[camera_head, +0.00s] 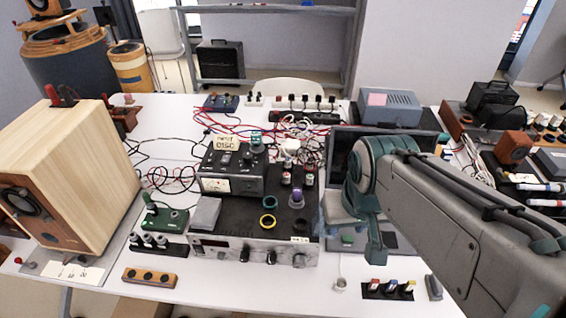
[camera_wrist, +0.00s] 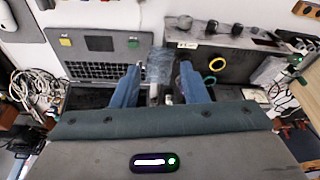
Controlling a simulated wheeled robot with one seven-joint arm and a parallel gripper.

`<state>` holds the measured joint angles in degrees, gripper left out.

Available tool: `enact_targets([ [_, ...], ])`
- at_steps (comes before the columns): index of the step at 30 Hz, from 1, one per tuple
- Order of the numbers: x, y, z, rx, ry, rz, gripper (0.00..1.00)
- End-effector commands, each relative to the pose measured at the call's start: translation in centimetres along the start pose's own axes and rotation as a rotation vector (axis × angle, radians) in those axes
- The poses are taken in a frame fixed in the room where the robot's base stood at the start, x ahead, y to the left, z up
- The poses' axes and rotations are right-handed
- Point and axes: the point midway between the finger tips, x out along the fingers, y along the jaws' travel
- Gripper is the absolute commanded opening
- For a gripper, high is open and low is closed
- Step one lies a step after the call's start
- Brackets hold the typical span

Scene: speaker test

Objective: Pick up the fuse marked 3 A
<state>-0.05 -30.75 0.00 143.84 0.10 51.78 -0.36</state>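A small black holder (camera_head: 388,291) lies at the front edge of the white table in the head view. It carries small upright pieces with red (camera_head: 374,285), blue (camera_head: 392,284) and yellow (camera_head: 408,286) parts, possibly fuses. No 3 A marking is readable. My gripper (camera_head: 375,254) points down behind and slightly left of this holder, apart from it. In the wrist view my gripper (camera_wrist: 159,72) shows two blue fingers spread apart. A blurred grey-blue, see-through-looking shape (camera_wrist: 160,66) appears between them; I cannot tell what it is or how near it is.
A black-topped amplifier (camera_head: 240,249) with knobs stands left of my gripper. Rings and small cylinders sit on it. An open laptop (camera_wrist: 103,55) is close by. Tangled cables (camera_head: 285,135) lie behind. A wooden speaker (camera_head: 85,175) fills the left.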

Motion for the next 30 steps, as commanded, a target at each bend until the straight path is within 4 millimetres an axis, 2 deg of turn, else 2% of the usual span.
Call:
enact_targets([
  [2,0.0,0.0,0.0,0.0,0.0,0.0,0.4],
  [3,0.0,0.0,0.0,0.0,0.0,0.0,0.45],
  [6,-0.1,0.0,-0.4,0.015,-0.004,0.0,0.45],
  [10,-0.6,-0.2,-2.5,0.108,-0.028,0.004,0.45],
  [15,-1.0,-1.0,-7.9,0.356,-0.083,0.035,0.45],
  [20,-0.6,-2.3,-13.2,0.616,-0.122,0.091,0.45],
  [26,1.3,-4.4,-19.3,0.94,-0.143,0.189,0.45],
  [30,3.4,-6.4,-23.1,1.165,-0.13,0.27,0.45],
])
